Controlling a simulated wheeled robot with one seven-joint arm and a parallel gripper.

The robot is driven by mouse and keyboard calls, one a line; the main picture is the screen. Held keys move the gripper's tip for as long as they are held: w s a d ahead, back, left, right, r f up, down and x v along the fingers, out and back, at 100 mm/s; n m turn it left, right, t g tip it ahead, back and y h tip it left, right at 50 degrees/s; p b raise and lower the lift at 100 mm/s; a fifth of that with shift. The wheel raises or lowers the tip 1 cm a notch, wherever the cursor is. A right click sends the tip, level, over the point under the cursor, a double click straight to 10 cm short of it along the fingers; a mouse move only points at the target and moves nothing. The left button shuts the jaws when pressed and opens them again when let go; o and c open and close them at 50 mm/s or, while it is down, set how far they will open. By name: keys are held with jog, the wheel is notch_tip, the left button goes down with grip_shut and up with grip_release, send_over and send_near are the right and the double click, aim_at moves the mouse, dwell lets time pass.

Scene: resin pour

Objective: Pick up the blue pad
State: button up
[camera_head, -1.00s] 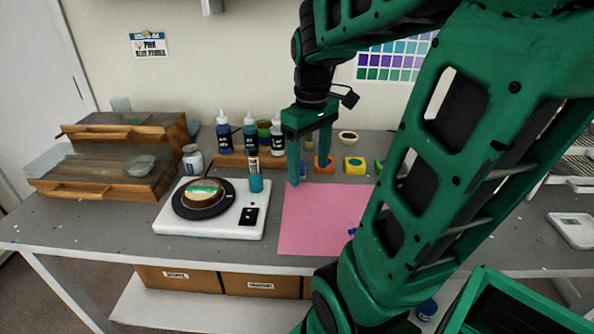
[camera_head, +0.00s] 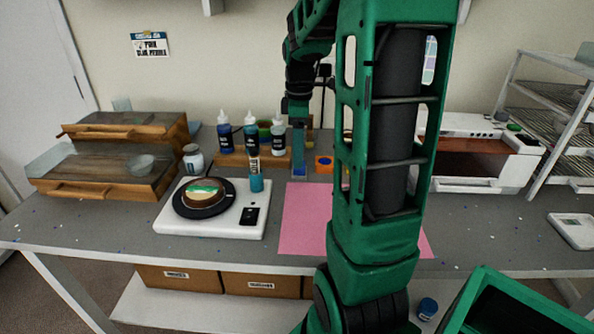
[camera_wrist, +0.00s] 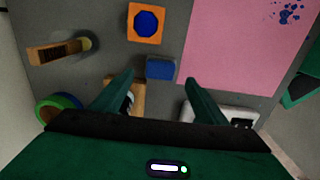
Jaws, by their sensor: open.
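The blue pad (camera_wrist: 160,67) is a small block on the grey table, beside the pink mat's edge in the wrist view. In the head view a bit of the blue pad (camera_head: 299,171) shows at the lower end of my gripper. My gripper (camera_wrist: 159,79) is open, and its two green fingertips appear on either side of the pad, with visible gaps. In the head view my gripper (camera_head: 299,160) points down behind the pink mat. I cannot tell how high the fingertips are above the table.
An orange block with a blue top (camera_wrist: 146,22) is close to the pad. The pink mat (camera_head: 305,220), white scale (camera_head: 170,220) and blue bottle (camera_head: 224,138) are near. A wooden-handled object (camera_wrist: 55,53) lies at left in the wrist view. My arm hides part of the table.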

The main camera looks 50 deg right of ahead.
jog(key=shift+f, duration=2.6)
jog(key=c, duration=1.1)
